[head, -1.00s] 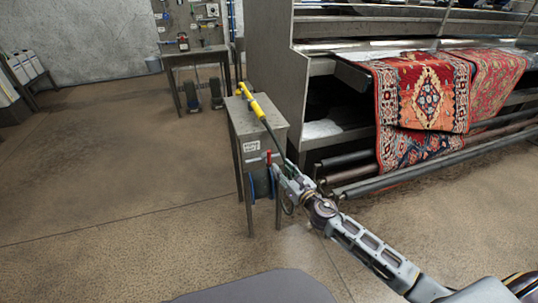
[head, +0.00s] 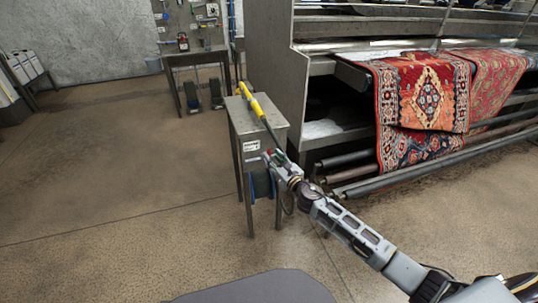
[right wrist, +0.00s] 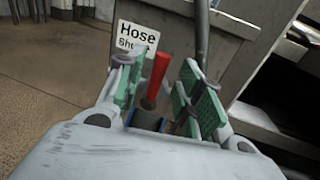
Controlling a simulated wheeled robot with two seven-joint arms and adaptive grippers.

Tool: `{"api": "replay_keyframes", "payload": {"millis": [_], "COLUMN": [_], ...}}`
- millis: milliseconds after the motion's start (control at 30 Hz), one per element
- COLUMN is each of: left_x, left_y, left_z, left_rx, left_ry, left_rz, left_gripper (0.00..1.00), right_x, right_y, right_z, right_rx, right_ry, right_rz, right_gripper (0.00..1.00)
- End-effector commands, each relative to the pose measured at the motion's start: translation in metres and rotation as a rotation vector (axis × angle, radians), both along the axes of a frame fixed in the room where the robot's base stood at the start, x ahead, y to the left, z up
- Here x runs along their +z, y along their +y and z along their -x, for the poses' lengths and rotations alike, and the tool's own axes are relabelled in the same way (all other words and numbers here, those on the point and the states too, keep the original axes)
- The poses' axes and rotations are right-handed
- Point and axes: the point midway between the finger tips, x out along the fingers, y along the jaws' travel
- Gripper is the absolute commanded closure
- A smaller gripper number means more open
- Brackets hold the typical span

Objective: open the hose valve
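The hose valve's red lever (right wrist: 157,75) stands roughly upright in the right wrist view, rising from a dark stem above a blue part. My right gripper (right wrist: 165,88) is open, with its green-padded fingers on either side of the lever and gaps showing between. In the head view my right gripper (head: 272,158) is at the front of a grey metal stand (head: 262,112), covering most of the valve. A white label (right wrist: 136,38) reading "Hose" is behind the lever; its second line is partly hidden. My left gripper is not in view.
A yellow-handled wand (head: 256,107) lies on top of the stand, and a dark hose runs down near my gripper. A rack with a red patterned rug (head: 428,95) and rollers stands to the right. Open floor (head: 110,190) lies to the left.

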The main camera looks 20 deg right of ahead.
Motion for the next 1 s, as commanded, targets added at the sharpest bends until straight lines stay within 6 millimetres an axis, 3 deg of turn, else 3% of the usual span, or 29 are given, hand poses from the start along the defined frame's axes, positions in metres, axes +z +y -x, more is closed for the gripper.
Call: {"api": "replay_keyframes", "payload": {"millis": [500,1000], "left_x": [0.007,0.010], "left_y": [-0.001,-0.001], "left_z": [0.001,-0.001], "left_rx": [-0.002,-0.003], "left_ry": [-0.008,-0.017], "left_rz": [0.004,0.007], "left_gripper": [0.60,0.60], "right_x": [0.001,0.001], "right_y": [0.008,0.009], "right_z": [-0.034,-0.038], "right_rx": [0.000,0.000], "right_ry": [-0.002,-0.001], "right_rz": [0.000,0.001], "right_gripper": [0.64,0.66]}}
